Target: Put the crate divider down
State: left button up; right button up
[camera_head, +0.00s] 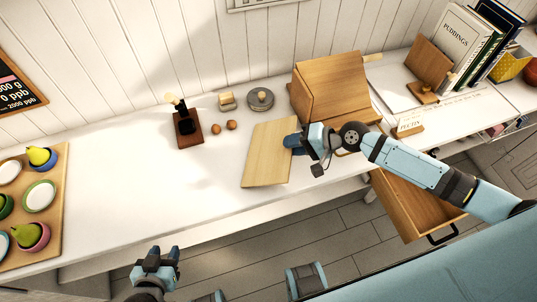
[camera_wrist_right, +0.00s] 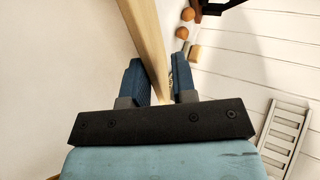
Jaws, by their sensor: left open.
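The crate divider appears to be the pale flat wooden board (camera_head: 266,158) over the white counter, left of the wooden box. My right gripper (camera_head: 293,143) is at its right edge in the head view. In the right wrist view the board (camera_wrist_right: 146,35) runs edge-on between the two fingers (camera_wrist_right: 161,85), which look closed on it. I cannot tell whether its lower edge touches the counter. My left gripper (camera_head: 160,262) is open and empty, low in front of the counter.
A slant-fronted wooden box (camera_head: 330,83) stands behind my right gripper. A dark wooden stand (camera_head: 187,130), two brown balls (camera_head: 223,127) and a round grey lid (camera_head: 260,100) sit behind the board. An open drawer (camera_head: 405,205) juts out at right. A tray (camera_head: 55,205) with bowls is at left. The left-middle counter is clear.

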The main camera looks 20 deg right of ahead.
jog(key=v, duration=0.4)
jog(key=shift+r+p, duration=0.15)
jog(key=shift+p, duration=0.2)
notch_tip(320, 180, up, 7)
jog(key=s+d+p, duration=0.1)
jog(key=d+p, duration=0.1)
jog(key=p, duration=0.3)
jog(key=shift+s+d, duration=0.15)
jog(key=shift+d, duration=0.05)
jog(key=shift+r, duration=0.1)
jog(key=s+a+f+n+t+h+p, duration=0.1)
jog(key=s+a+f+n+t+h, duration=0.1)
jog(key=s, duration=0.4)
jog(key=s+a+f+n+t+h+p, duration=0.2)
jog(key=s+a+f+n+t+h, duration=0.1)
jog(key=s+a+f+n+h, duration=0.1)
jog(key=s+f+n+h, duration=0.1)
jog(key=s+f+n, duration=0.1)
jog(key=s+f, duration=0.1)
jog(key=shift+s+f+n+h, duration=0.25)
jog(key=shift+n+h, duration=0.05)
